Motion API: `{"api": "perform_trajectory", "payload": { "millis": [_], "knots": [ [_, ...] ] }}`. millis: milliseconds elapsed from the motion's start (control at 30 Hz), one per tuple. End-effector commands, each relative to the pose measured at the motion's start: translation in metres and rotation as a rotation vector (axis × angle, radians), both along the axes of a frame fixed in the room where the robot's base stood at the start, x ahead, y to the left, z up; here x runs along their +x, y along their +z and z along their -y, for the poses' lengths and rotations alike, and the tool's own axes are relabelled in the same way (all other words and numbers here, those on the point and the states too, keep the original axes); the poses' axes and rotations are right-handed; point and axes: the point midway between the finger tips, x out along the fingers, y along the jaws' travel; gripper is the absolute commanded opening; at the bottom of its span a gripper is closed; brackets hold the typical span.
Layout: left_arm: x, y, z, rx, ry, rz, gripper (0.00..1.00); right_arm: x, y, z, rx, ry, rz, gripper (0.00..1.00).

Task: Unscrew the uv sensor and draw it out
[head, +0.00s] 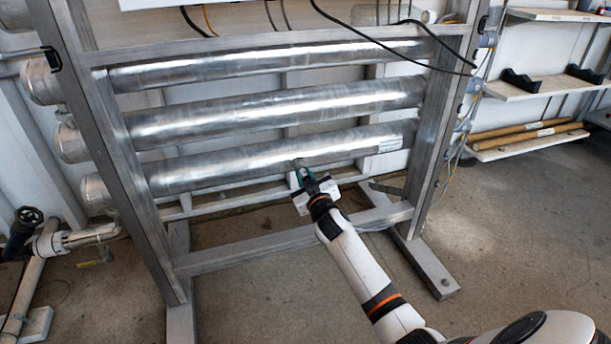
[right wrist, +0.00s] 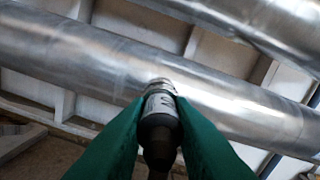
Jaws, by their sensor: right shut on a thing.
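The uv sensor (right wrist: 159,106) is a small cylinder with a metal collar, a pale printed label and a dark rear end. In the right wrist view its collar meets the lowest steel reactor tube (head: 260,160), or lies right in front of it; I cannot tell how far it is screwed in. My right gripper (head: 302,174) has green fingers, which also show in the right wrist view (right wrist: 159,130), one on each side of the sensor, shut on its body. In the head view the gripper hides most of the sensor. My left gripper is not in view.
Two more steel tubes (head: 270,108) run above the lowest one, inside a grey metal frame (head: 125,150). A lower crossbar (head: 240,250) spans the frame below the gripper. Black cables (head: 400,22) hang at the top. Shelves (head: 540,85) stand at the right. The floor in front is clear.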

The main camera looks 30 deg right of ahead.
Motion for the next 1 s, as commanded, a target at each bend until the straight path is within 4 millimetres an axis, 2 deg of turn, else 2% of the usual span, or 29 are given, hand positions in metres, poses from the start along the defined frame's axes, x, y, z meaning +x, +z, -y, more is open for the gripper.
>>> {"api": "perform_trajectory", "payload": {
  "millis": [100,367,633,933,1000],
  "knots": [
    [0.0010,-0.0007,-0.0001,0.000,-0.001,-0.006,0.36,0.0000,0.0008,-0.0002,-0.112,0.001,-0.026,0.00],
    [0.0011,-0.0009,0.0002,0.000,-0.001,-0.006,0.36,0.0001,0.0004,-0.0003,-0.130,0.000,-0.030,0.00],
    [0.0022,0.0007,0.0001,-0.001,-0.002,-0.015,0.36,0.0001,0.0008,-0.0003,-0.525,0.001,-0.126,0.00],
    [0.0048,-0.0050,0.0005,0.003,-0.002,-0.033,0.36,0.0001,0.0001,-0.0002,-0.563,0.000,-0.134,0.00],
    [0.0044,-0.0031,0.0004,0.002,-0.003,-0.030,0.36,0.0001,0.0008,0.0002,-0.635,0.000,-0.153,0.00]
  ]
}}
